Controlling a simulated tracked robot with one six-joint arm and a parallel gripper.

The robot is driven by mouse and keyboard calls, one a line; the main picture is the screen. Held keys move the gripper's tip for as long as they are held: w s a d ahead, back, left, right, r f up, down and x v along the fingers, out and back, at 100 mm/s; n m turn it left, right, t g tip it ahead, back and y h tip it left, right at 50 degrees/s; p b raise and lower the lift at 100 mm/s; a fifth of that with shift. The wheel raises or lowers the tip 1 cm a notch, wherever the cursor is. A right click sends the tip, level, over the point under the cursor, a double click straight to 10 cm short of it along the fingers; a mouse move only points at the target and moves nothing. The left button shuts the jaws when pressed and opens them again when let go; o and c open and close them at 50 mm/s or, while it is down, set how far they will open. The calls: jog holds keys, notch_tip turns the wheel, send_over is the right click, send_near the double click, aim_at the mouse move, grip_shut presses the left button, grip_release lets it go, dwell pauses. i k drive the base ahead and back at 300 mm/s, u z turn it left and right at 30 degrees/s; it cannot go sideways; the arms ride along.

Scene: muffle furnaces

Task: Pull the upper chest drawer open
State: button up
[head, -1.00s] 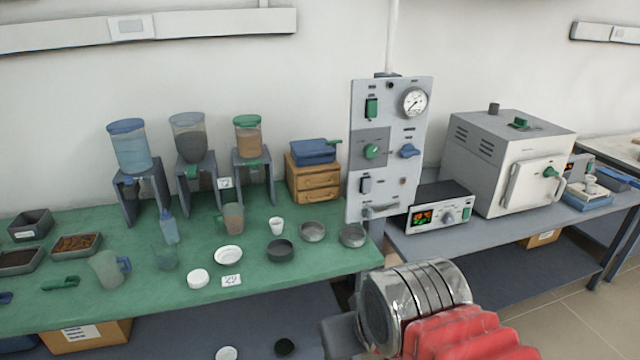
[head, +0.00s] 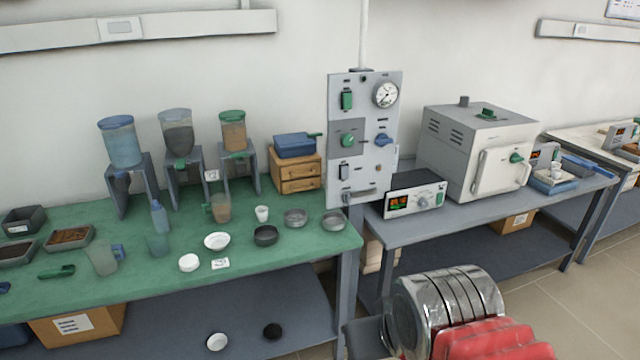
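A small wooden chest (head: 297,174) with two drawers stands at the back right of the green-topped bench. Its upper drawer (head: 299,171) and lower drawer (head: 300,184) both look shut, each with a small dark handle on the front. Part of my arm, silver and red, shows at the lower right, well away from the chest. My gripper's fingers cannot be seen.
A grey control panel (head: 389,138) with a gauge stands just right of the chest. Bowls and cups, including a white cup (head: 262,213) and a grey dish (head: 295,218), lie in front of it. Dispensers stand on its left. A furnace (head: 478,150) stands on the right bench.

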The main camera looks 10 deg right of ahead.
aim_at(291, 171)
jog(key=z, duration=0.4)
jog(key=k, duration=0.95)
jog(key=z, duration=0.05)
jog(key=i, duration=1.45)
jog(key=u, duration=0.95)
jog(key=i, duration=0.55)
jog(key=u, duration=0.85)
jog(key=i, duration=0.6)
jog(key=u, duration=0.4)
